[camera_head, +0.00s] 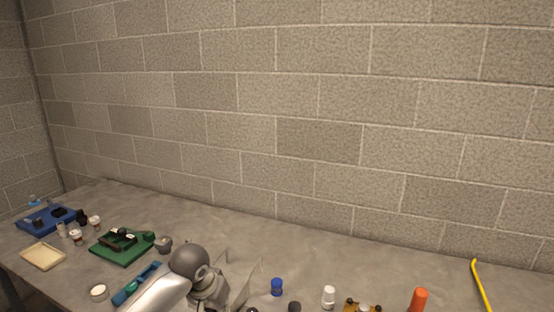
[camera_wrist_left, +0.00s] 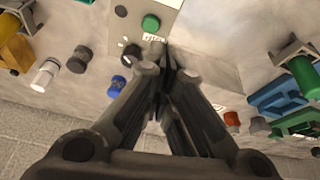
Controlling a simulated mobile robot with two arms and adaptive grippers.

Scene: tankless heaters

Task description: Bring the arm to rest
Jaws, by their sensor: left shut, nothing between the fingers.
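My left arm (camera_head: 160,295) enters the head view from the bottom edge, left of centre, and reaches over the near part of the bench. Its fingertips cannot be made out there. In the left wrist view, my left gripper (camera_wrist_left: 158,62) is shut and empty, its fingertips together in front of a pale panel (camera_wrist_left: 205,40) with a green button (camera_wrist_left: 150,22). I cannot tell whether the fingertips touch the panel. My right arm is not in view.
The grey bench (camera_head: 290,245) is bare along the block wall. At left are a blue tray (camera_head: 35,222), a green tray (camera_head: 125,255) and a cream tray (camera_head: 43,265). At right stand a blue cap (camera_head: 277,287), a white bottle (camera_head: 328,297), an orange cylinder (camera_head: 419,300) and a yellow bar (camera_head: 481,284).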

